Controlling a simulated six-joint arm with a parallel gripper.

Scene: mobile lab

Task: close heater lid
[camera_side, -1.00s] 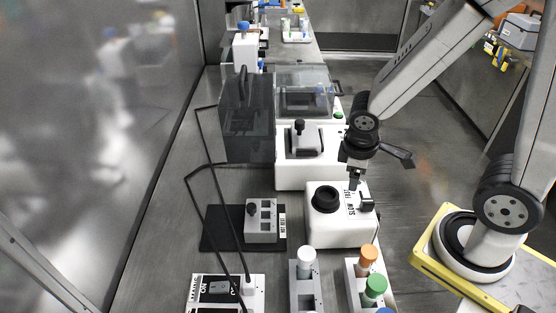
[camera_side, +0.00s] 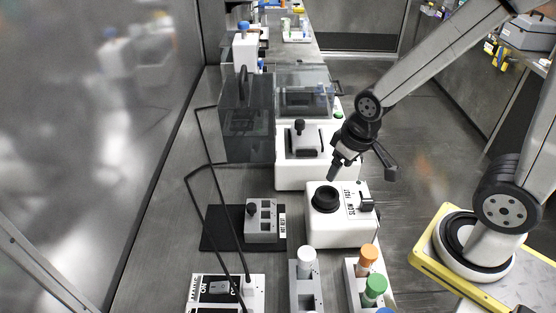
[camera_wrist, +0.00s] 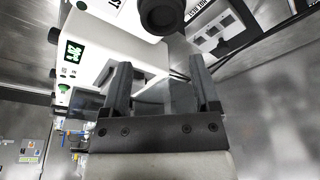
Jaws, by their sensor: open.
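The white heater (camera_side: 290,172) stands mid-bench in the side view, with a grey block and black knob (camera_side: 300,137) on its top. A dark see-through lid panel (camera_side: 247,120) with a handle stands raised at its left. A clear cover (camera_side: 303,92) stands at its back; I cannot tell whether it is joined to the panel. In the wrist view the white casing with a green display (camera_wrist: 75,50) shows past my fingers. My gripper (camera_side: 332,175) is open and empty, above and right of the heater's front, apart from the lid. Its fingers show in the wrist view (camera_wrist: 160,85).
A white mixer with a black cup (camera_side: 325,199) stands just below my gripper. A grey block on a black mat (camera_side: 215,238) lies left of it. Tube racks (camera_side: 306,285) stand in front. Bent dark rods (camera_side: 205,145) rise near the panel. The left wall bounds the bench.

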